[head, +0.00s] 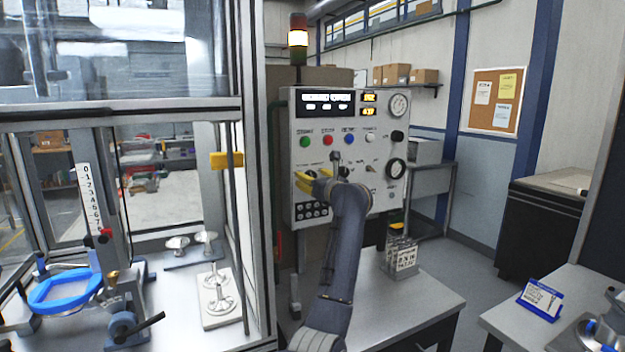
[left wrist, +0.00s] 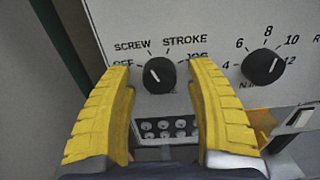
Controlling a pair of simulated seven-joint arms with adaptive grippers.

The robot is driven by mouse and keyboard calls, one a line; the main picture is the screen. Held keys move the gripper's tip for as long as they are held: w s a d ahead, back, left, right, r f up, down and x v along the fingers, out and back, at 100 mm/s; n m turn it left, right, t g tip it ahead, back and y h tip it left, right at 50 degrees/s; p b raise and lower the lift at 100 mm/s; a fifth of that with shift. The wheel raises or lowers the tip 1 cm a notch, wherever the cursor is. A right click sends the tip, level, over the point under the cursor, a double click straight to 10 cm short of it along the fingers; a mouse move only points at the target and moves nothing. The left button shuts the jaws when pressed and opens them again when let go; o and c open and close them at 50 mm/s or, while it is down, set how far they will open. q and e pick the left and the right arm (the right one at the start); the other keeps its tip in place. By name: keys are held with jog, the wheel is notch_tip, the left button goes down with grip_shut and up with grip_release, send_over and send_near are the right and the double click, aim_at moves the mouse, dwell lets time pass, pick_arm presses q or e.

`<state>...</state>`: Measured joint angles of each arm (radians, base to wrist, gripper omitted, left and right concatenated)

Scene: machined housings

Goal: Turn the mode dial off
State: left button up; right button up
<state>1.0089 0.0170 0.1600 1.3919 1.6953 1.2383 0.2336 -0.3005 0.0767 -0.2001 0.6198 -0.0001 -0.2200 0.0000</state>
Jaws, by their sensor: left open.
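The mode dial (left wrist: 158,77) is a round black knob on the grey control panel (head: 322,215). In the left wrist view its labels read OFF, SCREW, STROKE and JOG from left to right. Its white pointer line leans up and left, toward SCREW. My left gripper (left wrist: 161,68) has its two yellow fingers spread wide, one on each side of the dial, with visible gaps. Whether the fingertips reach the panel face is unclear. In the head view my left gripper (head: 304,181) is at the panel's lower left and mostly hides the dial. My right gripper is not in view.
A second black dial (left wrist: 263,66) with number marks sits right of the right finger. Coloured buttons (head: 327,140) run above the dials, and small round black connectors (head: 312,210) lie below. A glazed metal frame (head: 252,190) stands close on the left.

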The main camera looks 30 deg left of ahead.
pick_arm(q)
grip_shut()
dwell(0.3)
jog(key=shift+f, duration=0.1)
jog(key=shift+n, duration=4.5)
jog(key=shift+w+d, duration=0.1)
jog(key=shift+c, duration=2.2)
grip_release()
jog(key=o, duration=0.4)
